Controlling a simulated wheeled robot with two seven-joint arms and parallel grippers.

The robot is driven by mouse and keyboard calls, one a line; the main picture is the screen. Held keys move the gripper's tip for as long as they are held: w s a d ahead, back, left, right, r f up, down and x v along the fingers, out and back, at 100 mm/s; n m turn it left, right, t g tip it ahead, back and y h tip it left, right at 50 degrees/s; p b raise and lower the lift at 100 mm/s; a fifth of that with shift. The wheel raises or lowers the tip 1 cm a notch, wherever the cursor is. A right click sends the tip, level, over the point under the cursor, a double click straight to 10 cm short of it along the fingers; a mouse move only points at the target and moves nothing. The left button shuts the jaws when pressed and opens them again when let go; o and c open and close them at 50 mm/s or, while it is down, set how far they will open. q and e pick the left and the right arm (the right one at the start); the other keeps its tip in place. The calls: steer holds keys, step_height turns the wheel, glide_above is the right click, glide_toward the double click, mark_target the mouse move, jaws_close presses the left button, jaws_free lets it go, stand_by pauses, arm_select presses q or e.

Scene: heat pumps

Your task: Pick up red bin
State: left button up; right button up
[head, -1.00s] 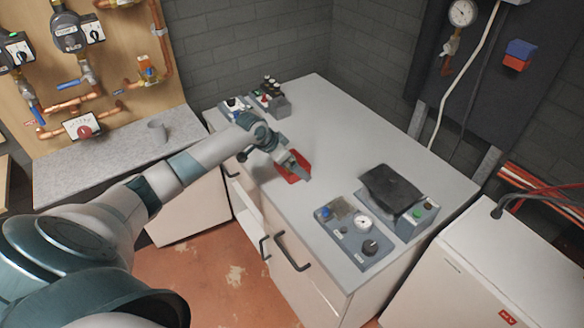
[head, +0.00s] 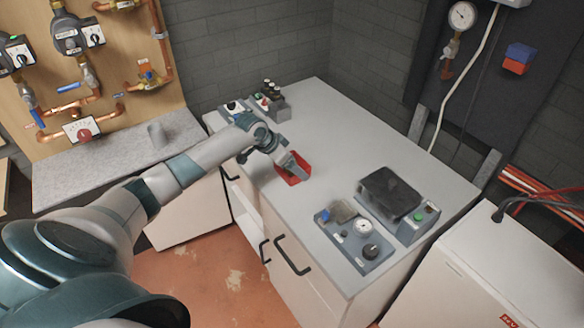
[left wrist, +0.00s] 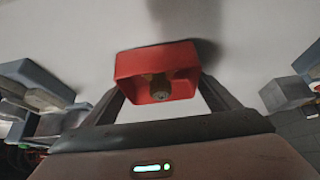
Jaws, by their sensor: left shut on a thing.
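The red bin (head: 294,174) is on or just above the grey worktop in the head view, partly hidden by my left gripper (head: 291,168). The left wrist view shows the red bin (left wrist: 158,72) between the two fingers of my left gripper (left wrist: 160,92), with its open side toward the camera and a small dark brownish item inside it. My left gripper is shut on the bin. Whether the bin touches the worktop is hard to tell. My right gripper is in neither view.
On the worktop (head: 330,130), a grey device with gauge and knob (head: 355,238) and a black-topped device (head: 392,192) stand at the right. Small control boxes (head: 268,98) stand at the back left. A drawer (head: 243,205) at the front is partly open. The worktop's middle is clear.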

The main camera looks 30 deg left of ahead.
arm_select(q)
steer(key=shift+r, duration=0.4)
step_height(320, 180, up, 3)
steer(key=shift+d+f+b, duration=0.1)
steer(key=shift+b, duration=0.65)
steer(key=s+d+r+b, duration=0.3)
steer(key=s+d+r, duration=0.2)
steer(key=d, duration=0.5)
steer(key=shift+s+r, duration=0.3)
steer(key=shift+r, duration=0.6)
